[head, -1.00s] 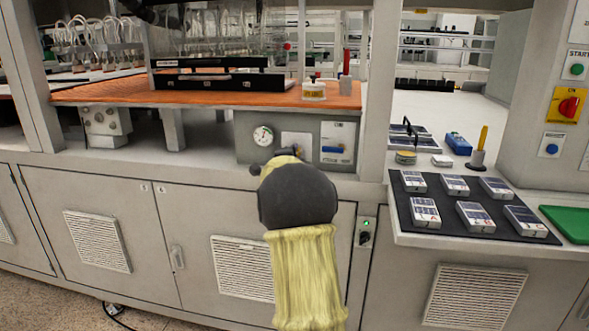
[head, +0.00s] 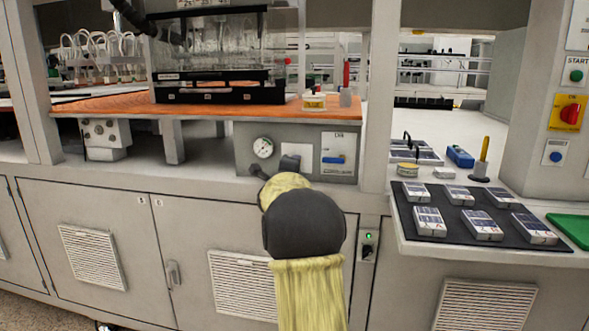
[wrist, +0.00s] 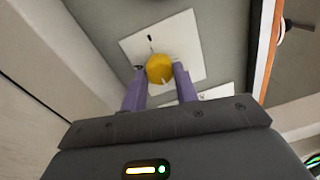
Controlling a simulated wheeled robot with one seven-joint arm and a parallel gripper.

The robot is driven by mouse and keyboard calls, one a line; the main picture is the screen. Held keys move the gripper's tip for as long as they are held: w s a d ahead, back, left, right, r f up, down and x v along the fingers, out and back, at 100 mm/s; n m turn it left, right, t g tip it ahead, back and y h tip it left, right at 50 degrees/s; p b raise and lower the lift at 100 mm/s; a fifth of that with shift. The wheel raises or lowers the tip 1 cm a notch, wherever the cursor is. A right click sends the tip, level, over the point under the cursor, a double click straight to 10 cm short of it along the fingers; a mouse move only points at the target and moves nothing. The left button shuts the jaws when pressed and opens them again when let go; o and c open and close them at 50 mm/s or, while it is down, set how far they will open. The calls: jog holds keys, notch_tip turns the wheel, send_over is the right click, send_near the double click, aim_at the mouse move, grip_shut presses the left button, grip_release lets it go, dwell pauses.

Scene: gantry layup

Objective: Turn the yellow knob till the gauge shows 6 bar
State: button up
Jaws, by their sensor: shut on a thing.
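The yellow knob (wrist: 160,68) sits on a white square plate (wrist: 133,48) in the wrist view. The purple fingers of my gripper (wrist: 160,77) are on both sides of it, shut on it. A short dark mark shows on the plate above the knob. In the head view the plate (head: 296,153) is partly visible on the grey panel, and my yellow-sleeved arm hides the knob. The round white gauge (head: 263,147) is on the same panel, left of the plate. Its needle is too small to read.
A labelled plate with a blue handle (head: 338,155) is right of the knob's plate. The orange worktop (head: 130,104) overhangs the panel. At right, a dark mat (head: 408,222) holds several small boxes, beside a green tray (head: 574,228). A red switch (head: 570,113) is at far right.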

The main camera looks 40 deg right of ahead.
jog(key=o, duration=1)
jog(key=shift+c, duration=0.2)
jog(key=v, duration=1.7)
jog(key=shift+a+p, duration=0.2)
jog(key=shift+p, duration=0.1)
jog(key=shift+a+f, duration=0.1)
jog(key=shift+f, duration=0.05)
